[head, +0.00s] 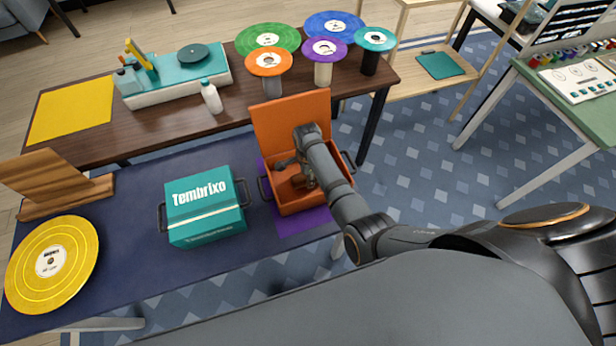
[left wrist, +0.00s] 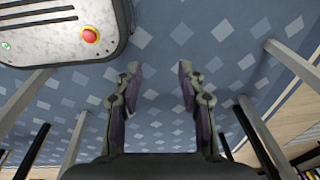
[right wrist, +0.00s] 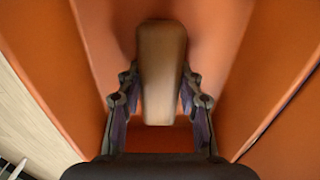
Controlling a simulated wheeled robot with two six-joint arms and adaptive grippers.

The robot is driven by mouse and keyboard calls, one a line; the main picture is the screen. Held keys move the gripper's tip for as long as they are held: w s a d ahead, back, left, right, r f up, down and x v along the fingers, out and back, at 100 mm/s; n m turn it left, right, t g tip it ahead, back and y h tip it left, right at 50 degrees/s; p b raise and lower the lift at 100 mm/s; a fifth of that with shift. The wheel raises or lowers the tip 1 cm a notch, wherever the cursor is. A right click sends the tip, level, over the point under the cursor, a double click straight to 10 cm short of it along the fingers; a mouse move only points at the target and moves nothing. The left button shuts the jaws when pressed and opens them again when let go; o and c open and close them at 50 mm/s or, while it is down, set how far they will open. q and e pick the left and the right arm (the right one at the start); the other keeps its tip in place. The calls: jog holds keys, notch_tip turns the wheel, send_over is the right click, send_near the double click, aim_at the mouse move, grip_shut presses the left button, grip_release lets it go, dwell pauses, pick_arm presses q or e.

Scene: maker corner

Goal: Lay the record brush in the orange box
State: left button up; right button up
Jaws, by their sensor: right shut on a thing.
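The orange box (head: 302,206) stands at the right end of the dark blue table mat, with its lid (head: 290,118) raised at the back. My right gripper (head: 292,172) reaches down inside the box. In the right wrist view my right gripper (right wrist: 160,118) is shut on the record brush (right wrist: 161,65), a brown wooden block with rounded ends. Orange walls surround it. I cannot tell whether the brush touches the box floor. My left gripper (left wrist: 160,95) is open and empty above the patterned floor in the left wrist view. It is outside the head view.
A closed teal box (head: 204,212) marked Tembrixo stands left of the orange box. A yellow record (head: 38,265) and a wooden stand (head: 64,194) are farther left. Behind, a brown table (head: 180,122) holds a turntable, a white bottle (head: 211,97) and several colored records on stands.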

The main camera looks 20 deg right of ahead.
jog(key=o, duration=0.7)
jog(key=shift+f, duration=0.1)
jog(key=o, duration=0.5)
pick_arm(q)
jog(key=shift+s+a, duration=0.4)
jog(key=shift+s, duration=0.3)
pick_arm(e)
jog(key=shift+r+p, duration=0.35)
jog(key=shift+r, duration=0.05)
pick_arm(q)
notch_tip(320, 180, up, 13)
jog(key=p, duration=1.2)
pick_arm(e)
notch_tip(320, 180, up, 12)
jog(key=shift+f, duration=0.2)
pick_arm(q)
jog(key=shift+w+f, duration=0.15)
pick_arm(e)
jog(key=shift+w, duration=0.1)
jog(key=shift+f, duration=0.1)
